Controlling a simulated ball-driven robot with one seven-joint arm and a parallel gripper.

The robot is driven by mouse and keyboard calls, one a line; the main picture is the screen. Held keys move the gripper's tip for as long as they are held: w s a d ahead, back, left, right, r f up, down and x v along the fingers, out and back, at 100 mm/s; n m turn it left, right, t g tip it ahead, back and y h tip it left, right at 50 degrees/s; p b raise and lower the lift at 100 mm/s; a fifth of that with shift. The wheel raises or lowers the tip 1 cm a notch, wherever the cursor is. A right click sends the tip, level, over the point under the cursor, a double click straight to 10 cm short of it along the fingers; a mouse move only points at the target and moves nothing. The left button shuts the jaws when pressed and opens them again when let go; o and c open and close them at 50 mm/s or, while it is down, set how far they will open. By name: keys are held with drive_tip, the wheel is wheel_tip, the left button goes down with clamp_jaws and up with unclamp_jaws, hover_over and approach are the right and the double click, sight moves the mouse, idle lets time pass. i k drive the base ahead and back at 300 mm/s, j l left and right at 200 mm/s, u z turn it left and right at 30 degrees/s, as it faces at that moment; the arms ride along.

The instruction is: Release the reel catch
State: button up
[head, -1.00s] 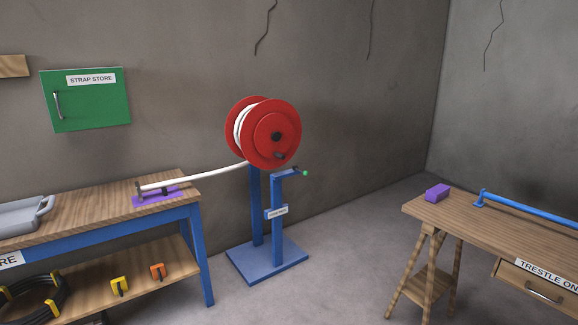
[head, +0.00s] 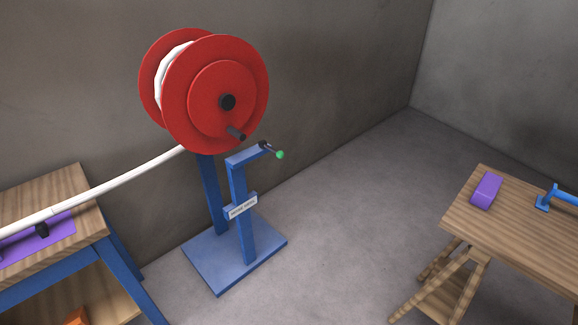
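The red reel (head: 205,95) stands on a blue stand (head: 243,225) in the middle left of the head view, with white hose wound between its flanges. Below the reel's right edge, a blue arm of the stand carries a small dark lever with a green knob (head: 280,154), which looks like the reel catch. Whether the catch touches the reel cannot be told. My gripper is not in view.
White hose (head: 110,188) runs from the reel to a purple block (head: 60,228) on the wooden bench (head: 75,180) at left. A trestle table (head: 470,225) with a purple brick (head: 486,190) and a blue part (head: 553,197) stands at right. The floor between is clear.

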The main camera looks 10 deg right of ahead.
sight(272, 150)
drive_tip(key=i+l+u, duration=0.15)
drive_tip(key=i+l, duration=0.2)
drive_tip(key=i, duration=0.3)
drive_tip(key=i+l+u, duration=0.15)
drive_tip(key=i+l, duration=0.3)
drive_tip(key=i, duration=0.15)
drive_tip(key=i+l+u, duration=0.15)
drive_tip(key=i+l, duration=0.35)
drive_tip(key=i, duration=0.15)
